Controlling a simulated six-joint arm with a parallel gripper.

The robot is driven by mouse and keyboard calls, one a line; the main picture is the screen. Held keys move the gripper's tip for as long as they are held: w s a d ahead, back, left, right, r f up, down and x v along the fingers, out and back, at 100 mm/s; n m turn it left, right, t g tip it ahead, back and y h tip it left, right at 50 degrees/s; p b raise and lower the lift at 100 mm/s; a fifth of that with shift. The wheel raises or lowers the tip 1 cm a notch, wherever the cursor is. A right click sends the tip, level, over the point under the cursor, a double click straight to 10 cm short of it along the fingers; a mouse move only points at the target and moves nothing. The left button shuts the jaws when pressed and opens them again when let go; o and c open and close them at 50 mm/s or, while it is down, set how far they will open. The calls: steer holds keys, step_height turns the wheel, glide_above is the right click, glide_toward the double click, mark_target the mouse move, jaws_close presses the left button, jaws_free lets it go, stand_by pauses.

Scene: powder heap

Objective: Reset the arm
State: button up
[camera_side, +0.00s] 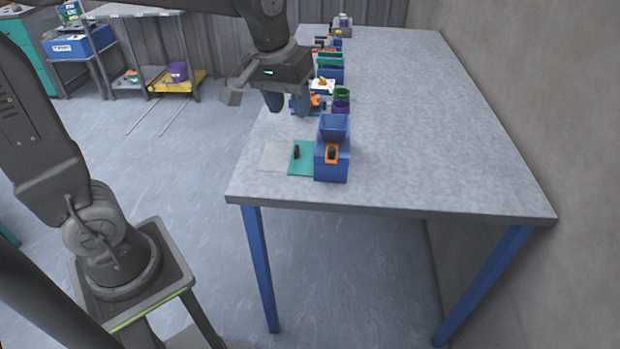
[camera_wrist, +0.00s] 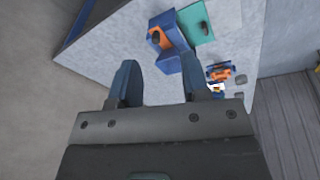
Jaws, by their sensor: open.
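My gripper (camera_side: 287,104) hangs over the left edge of the table (camera_side: 420,120), above the row of equipment, with its blue fingers pointing down. In the wrist view my gripper (camera_wrist: 165,85) shows its two fingers apart, with nothing between them. A blue hopper machine (camera_side: 332,160) with an orange front part stands near the table's front left; it also shows in the wrist view (camera_wrist: 168,60). A teal mat (camera_side: 301,165) with a small dark object (camera_side: 297,152) on it lies beside the machine. No powder heap can be made out.
Behind the gripper stand a green cup (camera_side: 342,94), a purple cup (camera_side: 341,107) and several blue and teal units toward the table's far end. The table's right side is clear. A wall (camera_side: 540,90) rises along the right. A shelf with a yellow tray (camera_side: 178,82) stands at the back left.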

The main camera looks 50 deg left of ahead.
steer(key=s+f+m+t, duration=0.1)
steer(key=s+m+t, duration=0.2)
steer(key=s, duration=1.1)
steer(key=shift+s+d+m, duration=0.15)
steer(key=shift+d+m, duration=0.25)
steer(key=shift+m, duration=0.5)
